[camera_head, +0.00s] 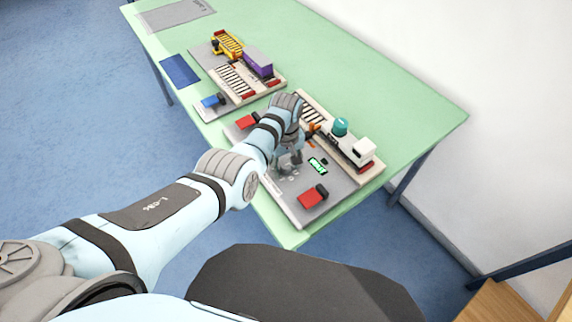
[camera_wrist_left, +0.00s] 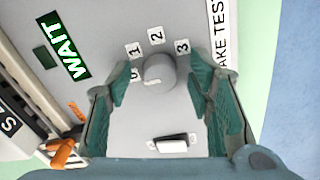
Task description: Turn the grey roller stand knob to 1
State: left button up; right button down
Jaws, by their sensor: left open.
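The grey round knob (camera_wrist_left: 159,70) stands on a light grey panel in the left wrist view, with labels 0, 1, 2 and 3 in an arc around it. The label 1 (camera_wrist_left: 135,50) is at its upper left. I cannot tell for sure which label the knob points to. My left gripper (camera_head: 289,163) is open above the panel (camera_head: 340,186) in the head view. In the wrist view its fingers lie on either side of the knob, with gaps to it. The gripper hides the knob in the head view. My right gripper is not in view.
A green WAIT display (camera_wrist_left: 62,55) and a white rocker-like part (camera_wrist_left: 173,143) share the panel. Red blocks (camera_head: 312,196) and a teal tank (camera_head: 340,127) stand close by. A second crane model (camera_head: 230,46) stands farther back on the green table (camera_head: 380,80).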

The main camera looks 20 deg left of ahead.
pick_arm(q)
jog(key=shift+c, duration=0.3)
grip_shut()
jog(key=shift+m, duration=0.3)
jog(key=m+p, duration=0.1)
jog(key=m, duration=0.2)
jog(key=shift+r, duration=0.1)
jog(key=m, duration=0.6)
jog(key=shift+p, duration=0.35)
jog(key=shift+o, duration=0.3)
grip_release()
